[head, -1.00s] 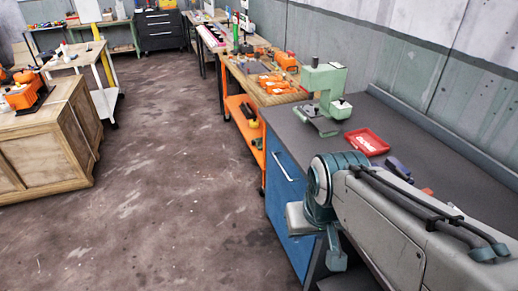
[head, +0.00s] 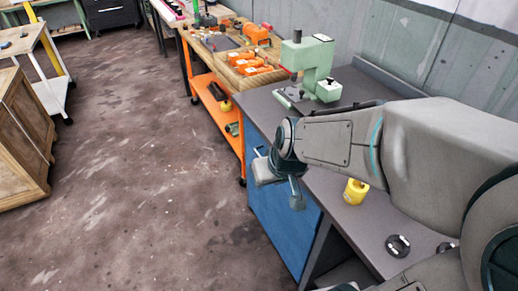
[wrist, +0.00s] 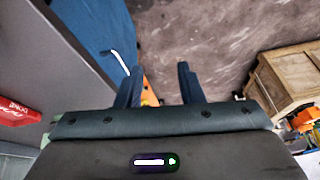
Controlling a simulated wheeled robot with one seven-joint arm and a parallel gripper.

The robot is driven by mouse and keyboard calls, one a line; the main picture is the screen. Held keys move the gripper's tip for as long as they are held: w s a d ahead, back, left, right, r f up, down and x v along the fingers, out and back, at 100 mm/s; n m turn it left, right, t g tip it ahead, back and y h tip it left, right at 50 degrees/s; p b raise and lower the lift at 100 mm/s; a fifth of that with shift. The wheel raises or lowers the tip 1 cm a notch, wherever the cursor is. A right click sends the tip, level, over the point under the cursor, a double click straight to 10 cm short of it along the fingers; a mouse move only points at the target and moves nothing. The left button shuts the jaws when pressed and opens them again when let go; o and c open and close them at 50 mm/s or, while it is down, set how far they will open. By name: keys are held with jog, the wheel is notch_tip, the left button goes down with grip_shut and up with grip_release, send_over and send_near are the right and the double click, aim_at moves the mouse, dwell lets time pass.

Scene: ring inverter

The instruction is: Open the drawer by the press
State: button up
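The drawer is the blue front (head: 285,222) under the dark workbench, below the green press (head: 310,65). It looks shut. In the wrist view the blue front (wrist: 85,22) is at the upper left with its pale bar handle (wrist: 120,62). In the head view my wrist hides most of the handle. My gripper (wrist: 160,80) is open and empty, its two dark fingers well apart. The handle lies just left of the gap between the fingers, near the left finger; I see no grip on it. In the head view my gripper (head: 283,188) hangs in front of the blue front.
The dark bench top (head: 330,200) holds a yellow object (head: 355,191) and black round parts (head: 398,246). A red tray (wrist: 18,112) shows in the wrist view. An orange cart (head: 216,112) stands beyond the drawer. A wooden crate (head: 22,140) is far left; the floor between is clear.

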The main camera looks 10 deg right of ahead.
jog(key=w+f+n+t+h+b, duration=0.25)
jog(key=w+f+b, duration=0.2)
jog(key=f, duration=0.55)
jog(key=w+f+n+t+h+b, duration=0.2)
jog(key=w+f+h+b, duration=0.15)
jog(key=w+f, duration=0.4)
jog(key=w+f+n+t+h+b, duration=0.25)
jog(key=f+b, duration=0.25)
jog(key=f, duration=0.7)
jog(key=w+d+r+n+t+b, duration=0.1)
jog(key=w+t, duration=0.1)
jog(key=w, duration=0.2)
jog(key=w+d+r+n+t+h+b, duration=0.1)
jog(key=w+d+r+n+t, duration=0.1)
jog(key=w, duration=0.2)
jog(key=w+d+r+n+t+h+b, duration=0.1)
jog(key=w+d+n+t, duration=0.1)
jog(key=w, duration=0.3)
jog(key=shift+d+r, duration=0.15)
jog(key=shift+c, duration=0.3)
